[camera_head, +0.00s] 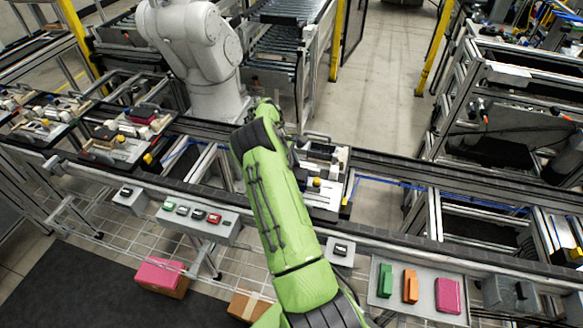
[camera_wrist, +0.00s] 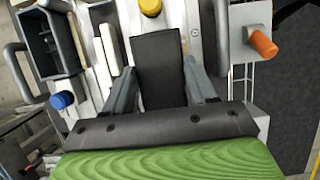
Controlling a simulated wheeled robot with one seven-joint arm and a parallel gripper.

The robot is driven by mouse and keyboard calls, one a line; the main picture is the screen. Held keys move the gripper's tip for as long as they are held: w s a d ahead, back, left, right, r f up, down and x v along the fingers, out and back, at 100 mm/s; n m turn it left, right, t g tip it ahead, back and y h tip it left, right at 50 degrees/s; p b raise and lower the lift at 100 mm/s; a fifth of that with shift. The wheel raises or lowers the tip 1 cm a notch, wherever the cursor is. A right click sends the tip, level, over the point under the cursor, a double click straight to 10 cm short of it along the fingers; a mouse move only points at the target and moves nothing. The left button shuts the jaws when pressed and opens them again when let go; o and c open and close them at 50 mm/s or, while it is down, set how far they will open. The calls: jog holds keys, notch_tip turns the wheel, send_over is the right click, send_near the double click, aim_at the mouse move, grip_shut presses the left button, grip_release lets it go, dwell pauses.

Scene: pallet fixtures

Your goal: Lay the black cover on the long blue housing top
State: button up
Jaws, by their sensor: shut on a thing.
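In the wrist view, my gripper (camera_wrist: 163,88) has its two grey fingers on either side of a flat black cover (camera_wrist: 158,62), shut on its edges. The cover reaches away from the palm over a light fixture plate. I cannot tell whether it touches anything beneath. In the head view, my green arm hides the gripper and the cover. I cannot make out a long blue housing in either view; the cover may hide what lies under it.
The pallet fixture (camera_head: 325,198) sits on the conveyor, right of my arm. The wrist view shows a black open box (camera_wrist: 42,50), a blue knob (camera_wrist: 62,100), a yellow knob (camera_wrist: 150,7) and an orange knob (camera_wrist: 262,43). A grey tray (camera_head: 398,306) holds coloured blocks.

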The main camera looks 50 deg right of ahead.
jog(key=shift+f+b, duration=0.4)
jog(key=shift+f, duration=0.2)
jog(key=o, duration=1.1)
jog(key=shift+r, duration=0.15)
jog(key=p+v, duration=0.2)
jog(key=v, duration=1.3)
jog(key=shift+w+a+r, duration=0.1)
jog(key=shift+r, duration=0.2)
